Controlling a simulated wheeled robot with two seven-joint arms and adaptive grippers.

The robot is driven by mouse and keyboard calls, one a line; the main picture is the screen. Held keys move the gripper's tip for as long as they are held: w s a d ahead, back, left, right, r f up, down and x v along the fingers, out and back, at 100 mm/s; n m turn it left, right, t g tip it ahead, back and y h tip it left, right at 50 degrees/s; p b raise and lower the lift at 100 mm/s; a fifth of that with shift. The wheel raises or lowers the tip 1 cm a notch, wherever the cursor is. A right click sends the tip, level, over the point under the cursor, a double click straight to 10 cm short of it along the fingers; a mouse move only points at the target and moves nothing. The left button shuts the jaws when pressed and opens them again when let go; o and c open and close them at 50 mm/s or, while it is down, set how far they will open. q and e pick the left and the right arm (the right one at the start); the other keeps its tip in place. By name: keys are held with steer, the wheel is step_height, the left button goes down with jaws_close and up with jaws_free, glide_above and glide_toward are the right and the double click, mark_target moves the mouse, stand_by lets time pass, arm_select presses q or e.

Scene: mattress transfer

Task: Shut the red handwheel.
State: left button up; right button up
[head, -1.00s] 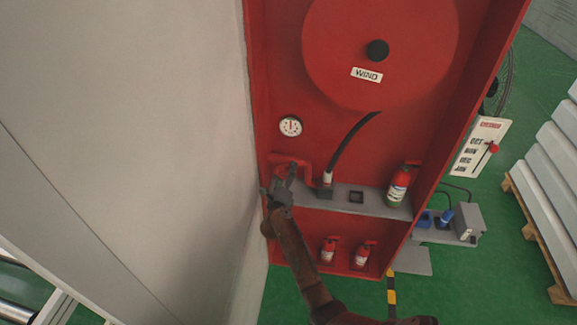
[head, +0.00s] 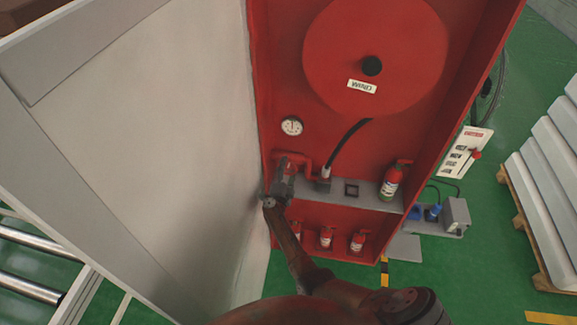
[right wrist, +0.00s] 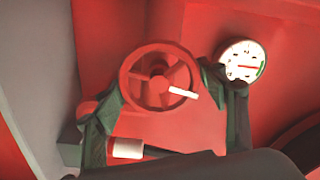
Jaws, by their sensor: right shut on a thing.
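The red handwheel (right wrist: 150,92) is a spoked wheel with a white mark on its rim, near the middle of the right wrist view. The dark fingers of my right gripper (right wrist: 161,78) sit on its two opposite sides and are shut on the rim. In the head view my right gripper (head: 281,172) is at the lower left inside of the red cabinet and mostly hides the wheel. A round white gauge (head: 291,126) is above it, and the gauge also shows in the right wrist view (right wrist: 241,62). My left gripper is out of view.
A large red hose reel (head: 375,45) is above, with a black hose (head: 345,147) running down. A grey shelf (head: 335,187) holds a fire extinguisher (head: 391,181); several smaller ones stand below.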

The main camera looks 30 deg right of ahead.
steer(key=shift+a+r+n+p, duration=0.1)
steer(key=shift+n+p, duration=0.5)
steer(key=shift+n, duration=0.6)
steer(key=o, duration=1.2)
steer(key=shift+c, duration=0.2)
